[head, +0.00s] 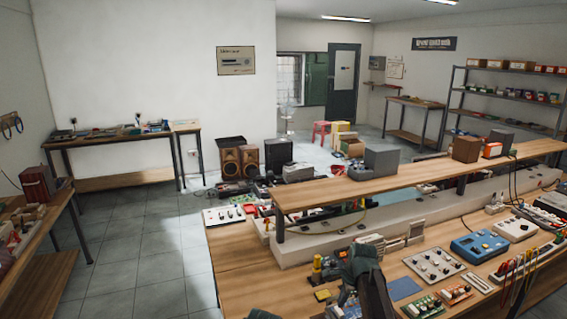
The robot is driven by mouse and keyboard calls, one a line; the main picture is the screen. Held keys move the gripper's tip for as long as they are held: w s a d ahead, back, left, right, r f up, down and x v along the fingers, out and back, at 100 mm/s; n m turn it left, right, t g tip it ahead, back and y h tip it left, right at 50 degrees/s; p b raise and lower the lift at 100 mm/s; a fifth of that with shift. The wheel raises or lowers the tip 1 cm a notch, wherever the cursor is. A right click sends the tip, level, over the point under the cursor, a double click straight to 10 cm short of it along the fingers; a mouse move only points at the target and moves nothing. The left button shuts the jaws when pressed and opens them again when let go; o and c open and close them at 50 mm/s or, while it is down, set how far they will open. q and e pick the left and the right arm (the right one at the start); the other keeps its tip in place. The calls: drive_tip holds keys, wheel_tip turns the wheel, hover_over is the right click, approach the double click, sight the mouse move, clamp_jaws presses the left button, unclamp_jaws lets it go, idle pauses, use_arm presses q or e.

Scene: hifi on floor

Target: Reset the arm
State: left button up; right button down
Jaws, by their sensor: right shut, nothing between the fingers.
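My right gripper (362,262) shows at the bottom centre as a dark grey shape in front of the wooden workbench (240,270). It is shut and empty. My dark arm comes up from the bottom edge behind it. A small dark piece peeks in at the bottom edge left of it, and I cannot tell what part it is. My left gripper does not show clearly anywhere in the view.
Near the right gripper lie a yellow-and-black part (317,268), a blue pad (404,288) and a white knob panel (433,264). A blue meter (480,246) sits further right. A raised wooden shelf (400,184) spans the bench behind. Tiled floor (150,250) is clear at left.

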drive_tip(key=s+a+f+n+g+h+b, duration=0.1)
drive_tip(key=s+a+f+n, duration=0.1)
drive_tip(key=s+a+n, duration=0.4)
drive_tip(key=s+a+f+n+g+h+b, duration=0.1)
drive_tip(key=s+a+n, duration=0.6)
drive_tip(key=s+n, duration=0.9)
drive_tip(key=s+f+b, duration=0.1)
drive_tip(key=s, duration=0.3)
drive_tip(key=shift+s+a+h, duration=0.15)
drive_tip(key=shift+s+h, duration=0.15)
drive_tip(key=shift+w, duration=0.1)
